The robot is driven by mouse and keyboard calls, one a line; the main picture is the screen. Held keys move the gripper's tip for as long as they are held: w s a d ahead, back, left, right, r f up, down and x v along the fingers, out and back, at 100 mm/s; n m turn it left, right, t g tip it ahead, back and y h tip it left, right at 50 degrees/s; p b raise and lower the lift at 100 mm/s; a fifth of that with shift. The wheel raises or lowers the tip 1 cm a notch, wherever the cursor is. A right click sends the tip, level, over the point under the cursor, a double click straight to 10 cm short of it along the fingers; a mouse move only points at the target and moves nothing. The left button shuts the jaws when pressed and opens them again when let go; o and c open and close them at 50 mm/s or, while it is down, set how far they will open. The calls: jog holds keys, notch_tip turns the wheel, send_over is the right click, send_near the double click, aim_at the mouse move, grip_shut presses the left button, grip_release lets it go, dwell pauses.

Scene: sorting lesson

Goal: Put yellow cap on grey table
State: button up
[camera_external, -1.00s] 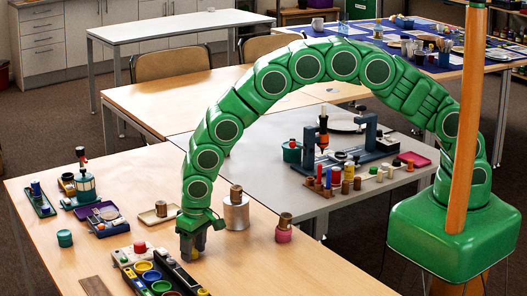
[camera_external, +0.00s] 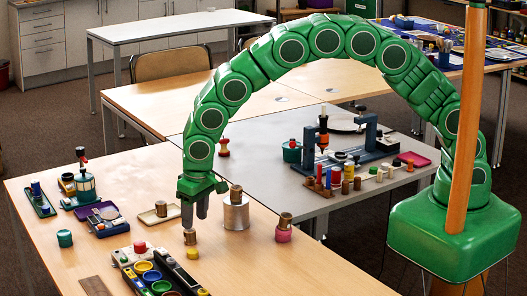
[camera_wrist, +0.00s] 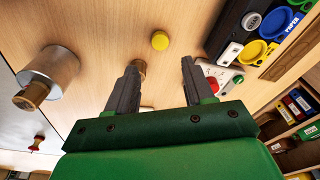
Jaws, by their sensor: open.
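The small yellow cap (camera_external: 192,253) is on the wooden table (camera_external: 260,262), just in front of a brown cork-like piece (camera_external: 190,236). In the wrist view the yellow cap (camera_wrist: 160,40) shows as a round disc beyond the fingertips. The brown piece (camera_wrist: 141,68) is nearer, beside the left finger and partly hidden. My gripper (camera_external: 195,222) is open and empty, pointing down above these two. Its spread fingers (camera_wrist: 160,66) show in the wrist view. The grey table (camera_external: 262,137) adjoins the wooden table at the back right.
A metal cylinder with a brown top (camera_external: 236,215) and a pink-based piece (camera_external: 284,235) stand right of my gripper. A black tray with coloured cups (camera_external: 160,275) is at the front.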

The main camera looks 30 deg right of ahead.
jog(key=shift+s+r, duration=0.1)
jog(key=shift+r, duration=1)
